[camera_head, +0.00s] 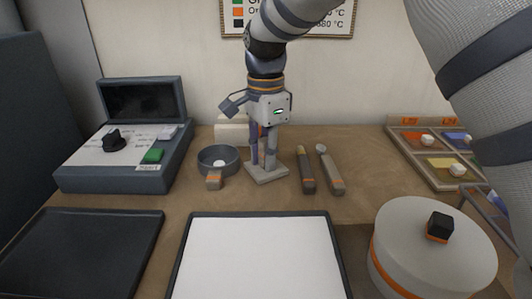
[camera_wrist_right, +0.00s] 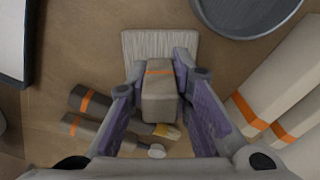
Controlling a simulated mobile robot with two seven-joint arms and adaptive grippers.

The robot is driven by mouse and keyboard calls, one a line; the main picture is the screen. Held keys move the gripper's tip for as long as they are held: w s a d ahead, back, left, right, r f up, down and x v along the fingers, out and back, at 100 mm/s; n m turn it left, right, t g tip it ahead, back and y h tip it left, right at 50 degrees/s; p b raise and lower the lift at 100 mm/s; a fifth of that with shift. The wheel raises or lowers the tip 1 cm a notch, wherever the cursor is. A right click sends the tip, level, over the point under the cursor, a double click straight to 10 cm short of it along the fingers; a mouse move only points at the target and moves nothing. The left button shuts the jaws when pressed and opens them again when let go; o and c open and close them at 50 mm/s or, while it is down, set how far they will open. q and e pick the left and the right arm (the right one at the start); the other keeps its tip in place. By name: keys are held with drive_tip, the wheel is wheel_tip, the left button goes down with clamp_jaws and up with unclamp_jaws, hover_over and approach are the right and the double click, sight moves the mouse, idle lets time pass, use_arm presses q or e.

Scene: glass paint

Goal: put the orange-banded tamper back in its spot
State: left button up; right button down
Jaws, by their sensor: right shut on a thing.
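My right gripper (camera_head: 266,160) reaches down at the back middle of the table and is shut on the tamper. In the right wrist view the tamper's grey block handle (camera_wrist_right: 159,98) with a thin orange band stands between the fingers (camera_wrist_right: 158,88). A pale grey slab (camera_head: 268,173) shows directly below the fingers; it also shows in the right wrist view (camera_wrist_right: 158,44). It appears to lie at table level. I cannot tell whether the slab is the tamper's foot or a separate base. The fingers partly hide the handle in the head view. My left gripper is not in view.
A dark round dish (camera_head: 230,161) stands close left of the slab. Two orange-banded tools (camera_head: 307,184) (camera_head: 337,187) lie close right. A white board (camera_head: 258,260) lies in front, a lidded drum (camera_head: 400,230) front right, a control box (camera_head: 80,181) left, a colour tray (camera_head: 411,163) right.

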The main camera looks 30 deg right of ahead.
drive_tip(key=c, duration=1.4)
unclamp_jaws()
drive_tip(key=shift+f, duration=0.1)
drive_tip(key=shift+o, duration=0.2)
wheel_tip(320, 180, up, 12)
